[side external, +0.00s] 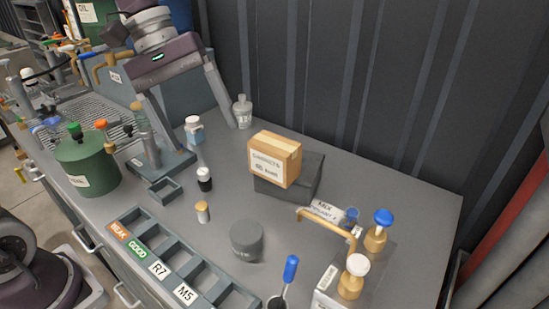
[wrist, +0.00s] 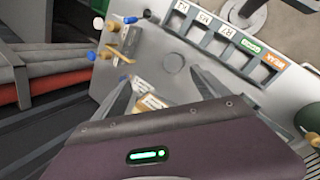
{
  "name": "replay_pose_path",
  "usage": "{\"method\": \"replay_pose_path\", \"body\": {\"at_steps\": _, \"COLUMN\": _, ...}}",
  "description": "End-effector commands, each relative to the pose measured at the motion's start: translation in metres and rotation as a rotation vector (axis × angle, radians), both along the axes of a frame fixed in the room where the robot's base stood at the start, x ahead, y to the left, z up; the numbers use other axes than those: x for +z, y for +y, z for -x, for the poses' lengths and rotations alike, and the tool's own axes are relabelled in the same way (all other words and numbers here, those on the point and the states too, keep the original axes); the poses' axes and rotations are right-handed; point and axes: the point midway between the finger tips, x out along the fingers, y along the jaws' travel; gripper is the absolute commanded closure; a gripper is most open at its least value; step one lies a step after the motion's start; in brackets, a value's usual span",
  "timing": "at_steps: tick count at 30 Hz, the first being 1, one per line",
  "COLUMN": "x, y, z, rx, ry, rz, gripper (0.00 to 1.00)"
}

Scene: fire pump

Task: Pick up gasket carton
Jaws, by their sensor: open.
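The gasket carton (side external: 268,166) is a small tan box with a printed white label. It sits upright on a dark grey block (side external: 312,180) near the back of the bench. My gripper (side external: 195,143) is up and to the left of the carton in the side view, with its two fingers spread wide and nothing between them. In the wrist view, part of the carton (wrist: 149,107) shows between the open fingers of my gripper (wrist: 160,78). The purple hand hides the rest of it.
A grey cylinder (side external: 246,240) and small bottles stand in front of the carton. A compartment tray (side external: 192,262) lies along the front edge. Brass taps (side external: 350,277) stand at right; a green canister (side external: 85,165) stands at left. A corrugated wall (side external: 330,75) rises behind.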

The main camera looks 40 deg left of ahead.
Motion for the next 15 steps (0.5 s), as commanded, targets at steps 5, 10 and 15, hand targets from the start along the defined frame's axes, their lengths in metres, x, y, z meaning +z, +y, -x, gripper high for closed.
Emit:
{"method": "replay_pose_path", "body": {"at_steps": 5, "x": -0.044, "y": 0.014, "z": -0.109, "rx": 0.319, "ry": 0.345, "rz": 0.352, "gripper": 0.15}}
{"method": "replay_pose_path", "body": {"at_steps": 10, "x": -0.093, "y": 0.042, "z": -0.172, "rx": 0.527, "ry": 0.583, "rz": 0.626, "gripper": 0.15}}
{"method": "replay_pose_path", "body": {"at_steps": 15, "x": -0.112, "y": 0.053, "z": -0.190, "rx": 0.593, "ry": 0.666, "rz": 0.730, "gripper": 0.15}}
